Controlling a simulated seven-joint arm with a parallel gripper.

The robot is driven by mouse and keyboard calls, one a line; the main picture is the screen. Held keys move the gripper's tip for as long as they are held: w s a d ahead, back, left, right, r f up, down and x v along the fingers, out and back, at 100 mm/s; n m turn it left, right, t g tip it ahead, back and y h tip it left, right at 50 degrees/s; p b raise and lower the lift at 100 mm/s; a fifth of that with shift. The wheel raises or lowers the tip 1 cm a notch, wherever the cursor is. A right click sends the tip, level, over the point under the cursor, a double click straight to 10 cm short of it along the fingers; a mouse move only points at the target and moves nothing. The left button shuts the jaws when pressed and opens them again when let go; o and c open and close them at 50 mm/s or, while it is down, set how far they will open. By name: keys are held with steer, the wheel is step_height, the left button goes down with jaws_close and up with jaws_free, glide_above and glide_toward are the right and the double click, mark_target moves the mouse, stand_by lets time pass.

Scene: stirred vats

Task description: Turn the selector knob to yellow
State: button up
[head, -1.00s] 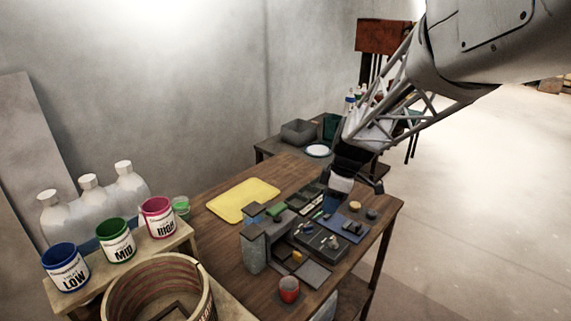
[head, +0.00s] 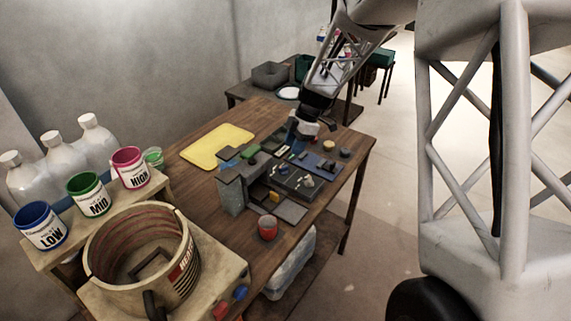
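I cannot make out for certain which part is the selector knob. A dark control box (head: 290,181) with small light knobs or levers on top lies on the wooden table; its markings are too small to read. A small yellow piece (head: 274,197) sits at its near left side. My gripper (head: 300,134) points down over the far end of the cluster of devices, beyond the box. Its fingers are too small and dark to tell whether they are open or shut, or whether they touch anything.
A large round vat (head: 145,262) stands in front, with red and blue knobs (head: 240,292) at its base. Low, mid and high paint cans (head: 88,194) stand on a shelf at left. A yellow tray (head: 217,147) and a red cup (head: 268,228) are on the table (head: 187,187).

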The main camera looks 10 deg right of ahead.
mark_target(285, 166)
steer(key=shift+x, duration=3.95)
steer(key=shift+c, duration=0.4)
jaws_close()
